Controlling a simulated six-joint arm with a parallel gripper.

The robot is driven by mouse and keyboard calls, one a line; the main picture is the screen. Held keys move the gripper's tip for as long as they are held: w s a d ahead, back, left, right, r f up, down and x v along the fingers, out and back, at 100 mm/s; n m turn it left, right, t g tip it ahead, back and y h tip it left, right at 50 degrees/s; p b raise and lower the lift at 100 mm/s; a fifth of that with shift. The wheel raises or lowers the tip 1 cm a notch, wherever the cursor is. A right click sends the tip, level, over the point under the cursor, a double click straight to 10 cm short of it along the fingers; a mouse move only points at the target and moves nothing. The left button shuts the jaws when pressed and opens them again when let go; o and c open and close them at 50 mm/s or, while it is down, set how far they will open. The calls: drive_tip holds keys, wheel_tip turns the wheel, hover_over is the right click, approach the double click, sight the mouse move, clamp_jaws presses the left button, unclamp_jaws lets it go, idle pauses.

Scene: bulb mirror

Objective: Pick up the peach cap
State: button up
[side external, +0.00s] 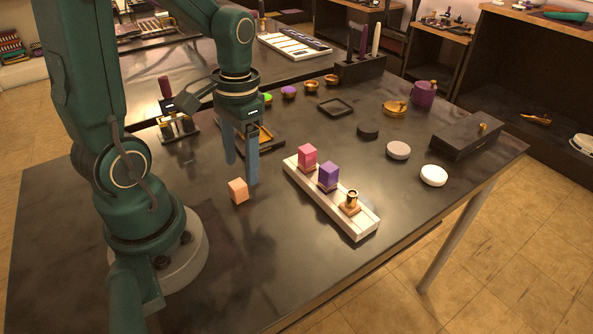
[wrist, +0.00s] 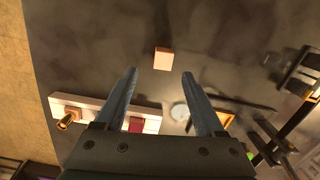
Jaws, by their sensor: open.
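The peach cap (side external: 238,190) is a small block lying on the dark table, left of the white strip in the side view. In the wrist view the peach cap (wrist: 163,58) lies beyond the fingertips, roughly centred between them. My gripper (side external: 241,172) is open and empty, with its fingers pointing down above the table, just behind and to the right of the cap. In the wrist view my gripper (wrist: 160,72) shows both fingers spread apart. Nothing touches the cap.
A white strip (side external: 362,229) holds a pink block (side external: 307,155), a purple block (side external: 328,174) and a small brass piece (side external: 351,197). Several discs, including a white one (side external: 433,175), and a dark box (side external: 467,137) stand to the right. Table around the cap is clear.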

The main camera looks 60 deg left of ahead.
sight(238, 183)
drive_tip(key=shift+s+a+f+g, duration=0.25)
drive_tip(key=shift+s+f+g, duration=0.1)
drive_tip(key=shift+f, duration=0.25)
drive_tip(key=shift+s+d+f, duration=0.1)
drive_tip(key=shift+s+f, duration=0.05)
drive_tip(key=shift+f, duration=1.05)
drive_tip(key=shift+s+f, duration=0.1)
drive_tip(key=shift+f, duration=1.05)
drive_tip(key=shift+c, duration=0.3)
clamp_jaws()
